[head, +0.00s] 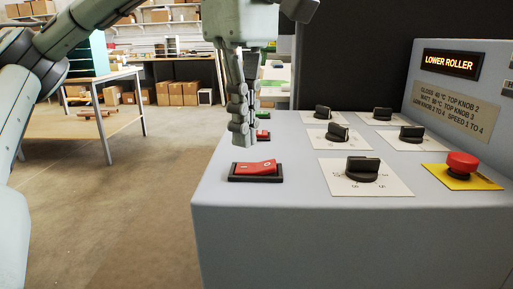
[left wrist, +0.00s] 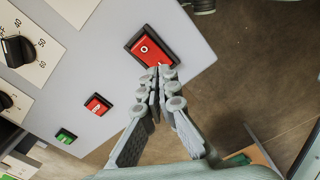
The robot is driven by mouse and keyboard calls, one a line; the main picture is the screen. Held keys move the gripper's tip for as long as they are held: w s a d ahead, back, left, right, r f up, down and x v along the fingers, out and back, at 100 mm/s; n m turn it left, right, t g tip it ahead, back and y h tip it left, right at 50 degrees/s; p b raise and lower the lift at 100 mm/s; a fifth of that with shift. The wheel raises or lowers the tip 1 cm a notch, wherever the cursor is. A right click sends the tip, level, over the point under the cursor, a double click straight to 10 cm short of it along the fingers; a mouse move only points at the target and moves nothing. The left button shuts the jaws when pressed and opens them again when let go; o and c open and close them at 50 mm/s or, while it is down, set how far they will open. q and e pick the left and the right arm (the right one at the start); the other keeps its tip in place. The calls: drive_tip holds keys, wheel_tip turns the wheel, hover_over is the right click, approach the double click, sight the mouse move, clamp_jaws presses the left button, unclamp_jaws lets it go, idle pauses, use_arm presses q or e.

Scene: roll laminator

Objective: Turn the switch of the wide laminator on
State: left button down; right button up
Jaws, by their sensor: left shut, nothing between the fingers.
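The wide laminator (head: 225,190) is a light grey box with a flat control top. A large red rocker switch (head: 257,170) in a black frame sits at its near left corner. The left wrist view shows this switch (left wrist: 146,47) with a white O mark on its far half. My left gripper (head: 240,138) points down, shut and empty, just above and behind the switch in the head view. In the left wrist view its fingertips (left wrist: 163,80) are at the switch's lower edge; I cannot tell whether they touch. My right gripper is not in view.
A smaller red switch (left wrist: 97,105) and a green switch (left wrist: 65,137) line the same edge. Black knobs (head: 362,168) on white dials and a red stop button (head: 461,164) are to the right. A lit LOWER ROLLER display (head: 450,63) stands behind. Open floor lies left.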

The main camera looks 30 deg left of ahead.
sight(245, 166)
use_arm(q)
wheel_tip(245, 166, up, 2)
drive_tip(key=shift+r+p, duration=0.15)
drive_tip(key=shift+p, duration=0.8)
drive_tip(key=shift+r, duration=0.9)
